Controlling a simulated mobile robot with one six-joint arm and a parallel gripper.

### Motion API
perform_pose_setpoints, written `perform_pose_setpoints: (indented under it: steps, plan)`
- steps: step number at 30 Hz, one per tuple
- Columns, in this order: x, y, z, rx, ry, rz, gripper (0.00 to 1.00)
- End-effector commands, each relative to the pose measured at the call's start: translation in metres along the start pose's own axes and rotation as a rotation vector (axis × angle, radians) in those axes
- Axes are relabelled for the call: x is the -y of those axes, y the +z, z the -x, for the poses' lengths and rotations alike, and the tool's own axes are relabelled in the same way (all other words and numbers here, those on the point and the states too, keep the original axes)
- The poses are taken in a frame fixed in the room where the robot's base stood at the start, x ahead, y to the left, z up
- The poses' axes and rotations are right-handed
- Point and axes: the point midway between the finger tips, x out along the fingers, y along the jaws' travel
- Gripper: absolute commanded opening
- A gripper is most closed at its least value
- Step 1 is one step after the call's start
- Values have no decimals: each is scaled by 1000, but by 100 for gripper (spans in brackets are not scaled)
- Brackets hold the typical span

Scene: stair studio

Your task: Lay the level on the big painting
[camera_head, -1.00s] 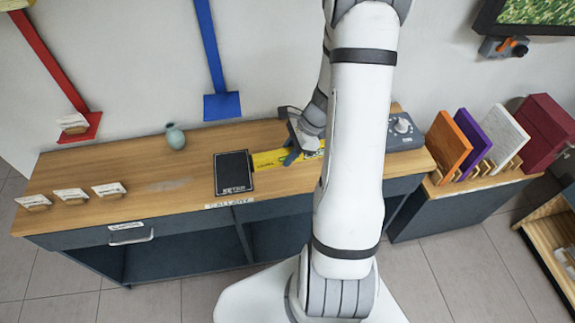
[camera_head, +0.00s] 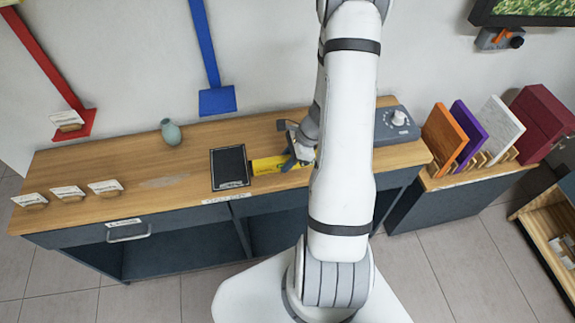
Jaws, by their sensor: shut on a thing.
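A yellow bar (camera_head: 268,164), which I take for the level, is at the wooden counter beside a black panel. My gripper (camera_head: 290,162) is at the bar's right part and shut on it. Its grip is partly hidden by my own arm, and I cannot tell whether the bar is lifted or touching the counter. A framed green painting (camera_head: 527,10), likely the big one, hangs on the wall at the upper right, cut off by the picture edge.
The black panel (camera_head: 229,168) lies left of the bar. A teal vase (camera_head: 171,132) stands farther left. A grey box with a knob (camera_head: 397,121) is right of my arm. Orange (camera_head: 443,136), purple and white panels stand in a rack. The counter's left middle is mostly clear.

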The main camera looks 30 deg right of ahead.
Motion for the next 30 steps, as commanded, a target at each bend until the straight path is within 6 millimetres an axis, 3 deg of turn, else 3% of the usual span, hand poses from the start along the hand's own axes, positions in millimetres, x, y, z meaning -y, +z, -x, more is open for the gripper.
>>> perform_pose_setpoints:
  steps: [2,6,23,24,30]
  plan:
    - [-1,-7,-13,2,5,-4,0]
    - [0,-11,-19,1,1,-2,0]
    - [0,-16,-27,0,0,-2,0]
    - [0,-16,-26,0,0,-2,27]
    - [0,-16,-25,0,0,-2,43]
